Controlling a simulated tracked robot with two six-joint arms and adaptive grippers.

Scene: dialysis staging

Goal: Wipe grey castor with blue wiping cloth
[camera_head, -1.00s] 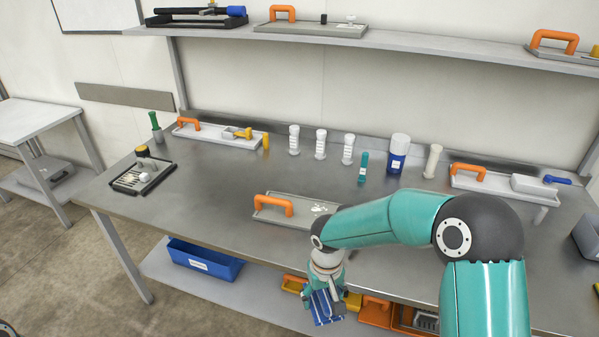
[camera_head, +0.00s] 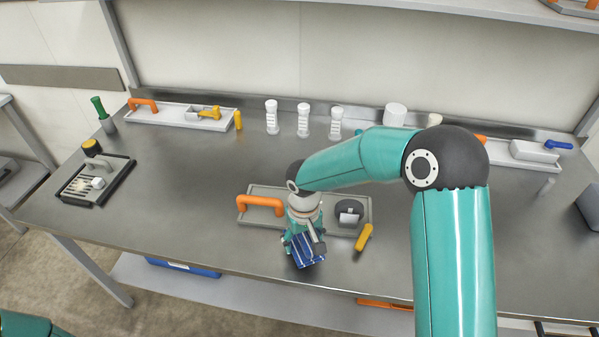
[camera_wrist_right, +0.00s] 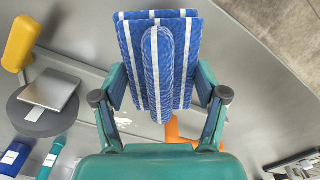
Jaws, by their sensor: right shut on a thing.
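The blue wiping cloth (camera_head: 309,252) with white stripes is folded in my right gripper (camera_head: 303,238), which is shut on it. In the right wrist view, the cloth (camera_wrist_right: 178,60) stands up between the two fingers of the gripper (camera_wrist_right: 160,98). The grey castor (camera_head: 349,207), a dark round wheel with a pale plate, is on the grey tray (camera_head: 366,190), right of the gripper and apart from the cloth. The castor also shows at the left of the right wrist view (camera_wrist_right: 30,119). My left gripper is out of view.
The tray has an orange handle (camera_head: 260,203) at its left. A yellow-handled item (camera_head: 364,238) lies close to the castor. White bottles (camera_head: 304,120) stand at the back. A black tray (camera_head: 97,181) is at the left. Bare bench lies between it and the grey tray.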

